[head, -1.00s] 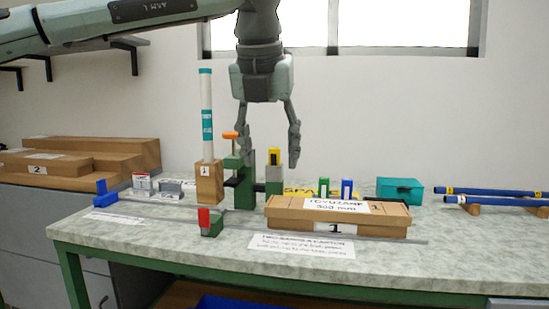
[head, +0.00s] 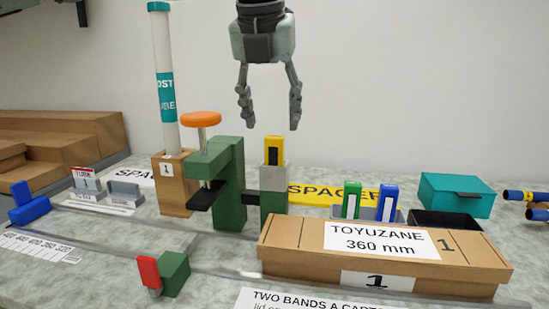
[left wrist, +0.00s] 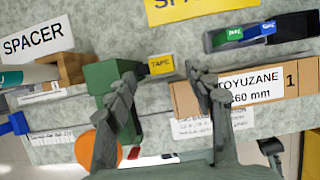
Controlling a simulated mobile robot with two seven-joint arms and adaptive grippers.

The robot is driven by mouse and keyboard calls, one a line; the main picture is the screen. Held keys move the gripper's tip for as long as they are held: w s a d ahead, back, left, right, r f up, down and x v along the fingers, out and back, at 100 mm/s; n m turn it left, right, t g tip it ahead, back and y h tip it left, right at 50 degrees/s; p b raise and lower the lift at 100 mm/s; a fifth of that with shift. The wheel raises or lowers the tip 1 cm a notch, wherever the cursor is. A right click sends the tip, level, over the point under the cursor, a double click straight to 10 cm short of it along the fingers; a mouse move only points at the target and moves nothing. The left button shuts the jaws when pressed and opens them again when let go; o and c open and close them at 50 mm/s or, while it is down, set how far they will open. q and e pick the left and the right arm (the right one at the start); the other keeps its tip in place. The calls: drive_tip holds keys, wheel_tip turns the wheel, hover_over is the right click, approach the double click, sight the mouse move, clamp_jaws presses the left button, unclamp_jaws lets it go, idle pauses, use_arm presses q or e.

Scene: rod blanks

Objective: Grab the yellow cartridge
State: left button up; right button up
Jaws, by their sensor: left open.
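The yellow cartridge (head: 274,150) stands upright in a grey holder (head: 274,178) on the side of the green press-like fixture (head: 229,185). Its yellow top with a dark window shows above the holder. In the left wrist view the yellow cartridge (left wrist: 161,65) shows between and beyond my fingers. My left gripper (head: 270,108) is open and empty, pointing down above the cartridge, with its fingertips apart from it. The left gripper also shows in the left wrist view (left wrist: 160,75). My right gripper is not in view.
A cardboard box (head: 290,240) labelled TOYUZANE stands in front right of the fixture. A green cartridge (head: 351,200) and a blue cartridge (head: 387,203) stand behind it. An orange knob (head: 201,119) and a tall white tube (head: 162,60) rise to the left.

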sight(274, 137)
use_arm(q)
drive_tip(key=x, duration=0.6)
drive_tip(key=shift+s+d+f, duration=0.1)
drive_tip(key=shift+f, duration=0.1)
drive_tip(key=shift+c, duration=0.3)
clamp_jaws()
